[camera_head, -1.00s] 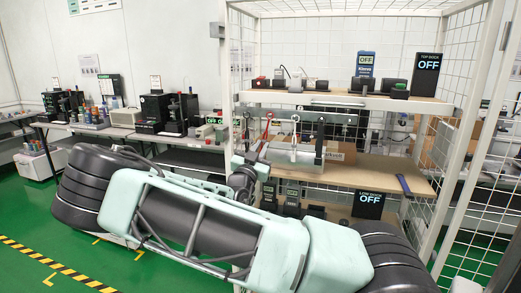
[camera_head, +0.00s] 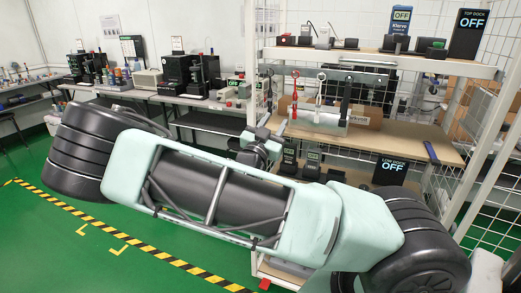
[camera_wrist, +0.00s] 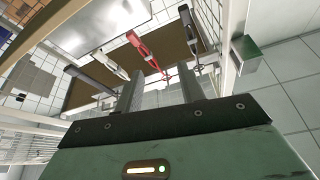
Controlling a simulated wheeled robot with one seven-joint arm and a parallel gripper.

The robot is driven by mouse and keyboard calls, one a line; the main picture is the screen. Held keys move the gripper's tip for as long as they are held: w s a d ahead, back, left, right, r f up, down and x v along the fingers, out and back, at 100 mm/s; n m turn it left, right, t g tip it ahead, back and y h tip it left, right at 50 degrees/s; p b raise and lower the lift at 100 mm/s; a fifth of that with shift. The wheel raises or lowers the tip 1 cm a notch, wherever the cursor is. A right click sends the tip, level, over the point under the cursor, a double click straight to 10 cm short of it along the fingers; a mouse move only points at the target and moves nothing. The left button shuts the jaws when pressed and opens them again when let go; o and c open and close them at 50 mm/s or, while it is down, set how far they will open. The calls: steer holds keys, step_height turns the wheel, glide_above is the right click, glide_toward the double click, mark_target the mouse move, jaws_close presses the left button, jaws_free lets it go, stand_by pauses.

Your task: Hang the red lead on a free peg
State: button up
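The red lead (camera_head: 294,98) hangs upright from the rail (camera_head: 335,77) above the middle shelf. In the wrist view the red lead (camera_wrist: 143,48) lies just beyond my fingers, its end seen across the gap between them. A pale lead (camera_head: 319,97) hangs to its right, and a dark lead (camera_head: 345,98) farther right. My gripper (camera_wrist: 158,92) is open, with two separated fingers and nothing clearly between them. In the head view my wrist is in front of the rail's left part; the fingers are too small to make out. Which pegs are free cannot be told.
Handheld testers (camera_head: 312,160) stand under the middle shelf (camera_head: 400,140), beside a "LOW DOCK OFF" display (camera_head: 390,171). The upper shelf (camera_head: 380,62) holds several devices and a "TOP DOCK OFF" display (camera_head: 467,30). Wire mesh and posts enclose the rack. A workbench (camera_head: 150,97) stands left.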

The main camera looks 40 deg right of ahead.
steer(key=b+v, duration=0.1)
steer(key=v, duration=0.9)
steer(key=shift+b, duration=0.3)
